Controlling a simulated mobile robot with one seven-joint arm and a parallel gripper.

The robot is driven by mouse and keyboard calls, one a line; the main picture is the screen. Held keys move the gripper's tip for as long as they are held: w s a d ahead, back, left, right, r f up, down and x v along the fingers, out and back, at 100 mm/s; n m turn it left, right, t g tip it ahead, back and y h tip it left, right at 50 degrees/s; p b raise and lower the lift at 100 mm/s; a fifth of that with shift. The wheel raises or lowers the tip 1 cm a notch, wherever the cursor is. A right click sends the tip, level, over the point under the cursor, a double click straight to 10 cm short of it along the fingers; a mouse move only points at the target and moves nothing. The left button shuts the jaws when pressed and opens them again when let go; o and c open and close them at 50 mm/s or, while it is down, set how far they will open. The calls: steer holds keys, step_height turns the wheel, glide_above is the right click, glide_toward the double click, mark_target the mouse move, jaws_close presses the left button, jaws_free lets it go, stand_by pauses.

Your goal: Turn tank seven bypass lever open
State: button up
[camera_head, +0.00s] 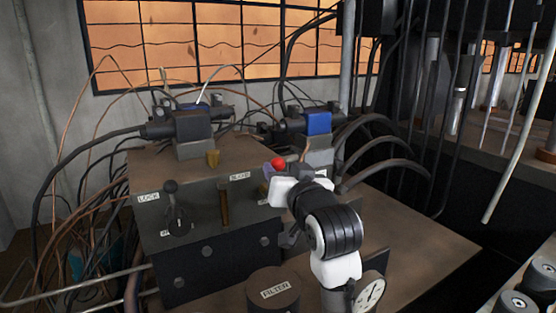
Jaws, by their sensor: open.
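A manifold block (215,245) carries several levers. A black-knobbed lever (171,188) stands at its left, beside a label that seems to read LOCK (148,197). A brown upright lever (224,205) stands right of it, below a second small label (240,176). A red ball knob (278,163) shows just beyond my wrist. I cannot tell which lever is the tank seven bypass. My gripper (280,175) is open, close to the red knob. My wrist hides most of the fingers and the knob's stem, and I cannot tell whether they touch.
Two valves with blue parts, one at left (190,127) and one at right (316,123), stand behind on the brown top. Hoses crowd the left and right. The brown surface (425,240) at right is clear.

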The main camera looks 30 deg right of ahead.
mark_target(280, 167)
steer(key=shift+p+x, duration=0.3)
steer(key=shift+x, duration=1.85)
steer(key=shift+c, duration=0.3)
jaws_close()
